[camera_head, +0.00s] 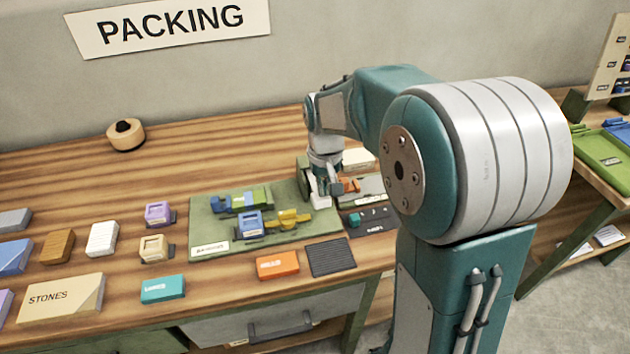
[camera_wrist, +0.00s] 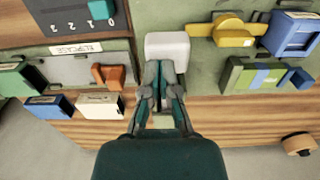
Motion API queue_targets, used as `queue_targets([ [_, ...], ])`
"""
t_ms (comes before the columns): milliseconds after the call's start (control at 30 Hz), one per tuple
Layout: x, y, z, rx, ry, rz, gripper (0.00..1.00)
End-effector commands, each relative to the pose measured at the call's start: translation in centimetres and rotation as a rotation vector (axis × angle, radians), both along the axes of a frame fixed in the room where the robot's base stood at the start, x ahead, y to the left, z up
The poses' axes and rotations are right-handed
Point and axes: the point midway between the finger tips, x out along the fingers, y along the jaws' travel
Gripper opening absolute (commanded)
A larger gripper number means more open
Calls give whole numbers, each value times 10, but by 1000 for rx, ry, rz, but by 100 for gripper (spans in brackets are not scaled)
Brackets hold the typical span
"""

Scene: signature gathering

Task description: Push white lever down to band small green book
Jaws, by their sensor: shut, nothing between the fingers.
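The white lever (camera_wrist: 168,48) is a pale block just beyond my fingertips in the wrist view. Its white top also shows in the head view (camera_head: 321,200). My gripper (camera_wrist: 165,72) is shut and empty, pointing at the lever's near edge; I cannot tell whether it touches. A blue and green banded-looking block (camera_wrist: 262,77) lies on the green board to the right in the wrist view; it is at the board's back left in the head view (camera_head: 241,199). I cannot tell whether its green part is the small green book.
The green board (camera_head: 285,241) also holds a yellow piece (camera_head: 288,218) and a blue piece (camera_head: 250,224). An orange piece (camera_wrist: 108,76) stands on a grey labelled tray (camera_wrist: 62,70) beside the lever. A dark numbered panel (camera_wrist: 62,17) lies beyond the tray.

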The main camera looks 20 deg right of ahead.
Motion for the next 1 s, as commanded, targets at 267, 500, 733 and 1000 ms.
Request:
queue_targets([
  [267,0,0,20,0,-2,0,0],
  [500,0,0,36,0,-2,0,0],
  [733,0,0,47,0,-1,0,0],
  [1000,0,0,47,0,-1,0,0],
])
